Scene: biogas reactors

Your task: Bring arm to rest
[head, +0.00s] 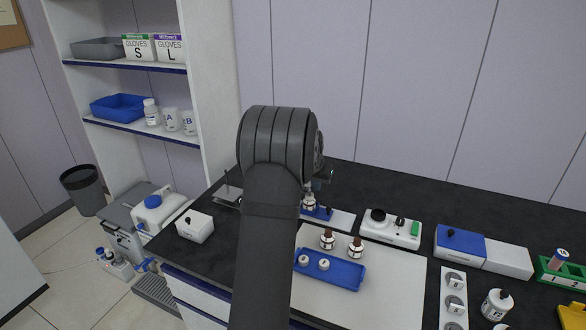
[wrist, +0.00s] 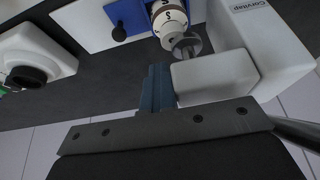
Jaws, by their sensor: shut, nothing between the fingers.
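My arm reaches up and over the dark bench in the head view and hides part of it. My gripper (wrist: 157,88) shows in the wrist view with its blue-grey fingers together and nothing between them. In the head view only a small part of it shows beside the wrist, above the bench. In the wrist view, a small bottle with "S" marks (wrist: 168,20) is beyond the fingertips, apart from them, beside a round metal part (wrist: 185,46). A white device with lettering (wrist: 258,45) is close to the right of the fingers.
A blue tray (head: 345,275) with small white-capped items and two brown-capped bottles (head: 327,239) (head: 356,248) are on a white mat (head: 390,300). A white device (head: 392,228), a blue-lidded box (head: 460,243) and a green rack (head: 560,275) stand to the right. Shelves (head: 125,65) are at left.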

